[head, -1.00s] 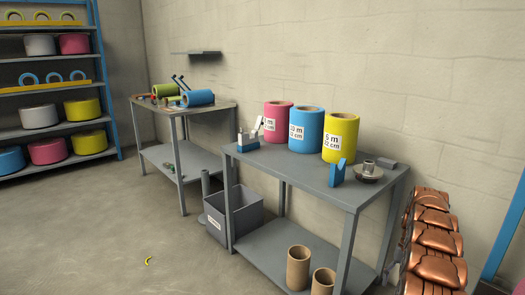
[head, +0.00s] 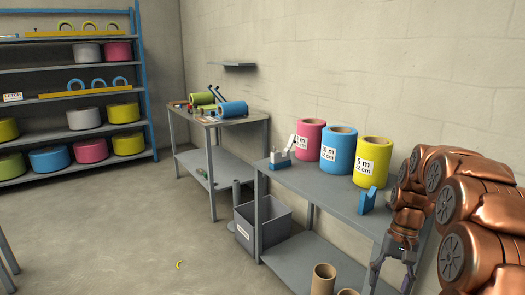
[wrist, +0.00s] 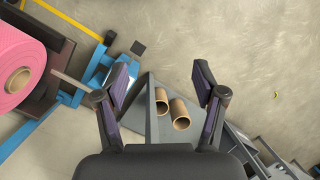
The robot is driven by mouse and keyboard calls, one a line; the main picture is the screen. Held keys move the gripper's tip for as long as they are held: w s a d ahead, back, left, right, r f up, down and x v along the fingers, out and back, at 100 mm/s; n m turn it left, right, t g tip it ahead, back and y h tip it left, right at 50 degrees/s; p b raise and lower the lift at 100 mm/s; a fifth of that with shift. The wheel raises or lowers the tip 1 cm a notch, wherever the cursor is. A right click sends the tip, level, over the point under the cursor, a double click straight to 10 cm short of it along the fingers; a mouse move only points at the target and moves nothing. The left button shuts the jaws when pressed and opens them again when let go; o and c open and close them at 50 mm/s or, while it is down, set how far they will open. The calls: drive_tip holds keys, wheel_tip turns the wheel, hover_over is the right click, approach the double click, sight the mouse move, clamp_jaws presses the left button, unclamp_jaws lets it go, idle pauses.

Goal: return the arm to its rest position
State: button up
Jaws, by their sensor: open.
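My copper-coloured arm (head: 465,205) is folded at the right edge of the head view. My gripper (head: 392,280) hangs from it, pointing down, in front of the near table's right end. In the wrist view my gripper (wrist: 161,80) has its two dark fingers spread wide with nothing between the pads. Two cardboard tubes (wrist: 180,113) show well beyond the fingers, apart from them.
The near grey table (head: 312,183) carries pink (head: 309,139), blue (head: 337,150) and yellow (head: 372,162) rolls and a blue holder (head: 367,201). A grey bin (head: 264,224) stands beside it. A small yellow piece (head: 178,265) lies on the open floor. A large pink roll (wrist: 45,65) is left in the wrist view.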

drive_tip(key=s+a+r+n+h+p, duration=0.1)
drive_tip(key=s+a+r+n+p, duration=0.1)
drive_tip(key=s+a+r+p, duration=0.85)
drive_tip(key=s+r+p, duration=0.1)
drive_tip(key=s, duration=0.8)
drive_tip(key=s+a+r+n+t+h+p, duration=0.1)
drive_tip(key=s+r, duration=0.3)
drive_tip(key=s, duration=0.6)
drive_tip(key=shift+s+a+n+p, duration=0.3)
drive_tip(key=shift+a+p, duration=0.1)
drive_tip(key=shift+a, duration=0.4)
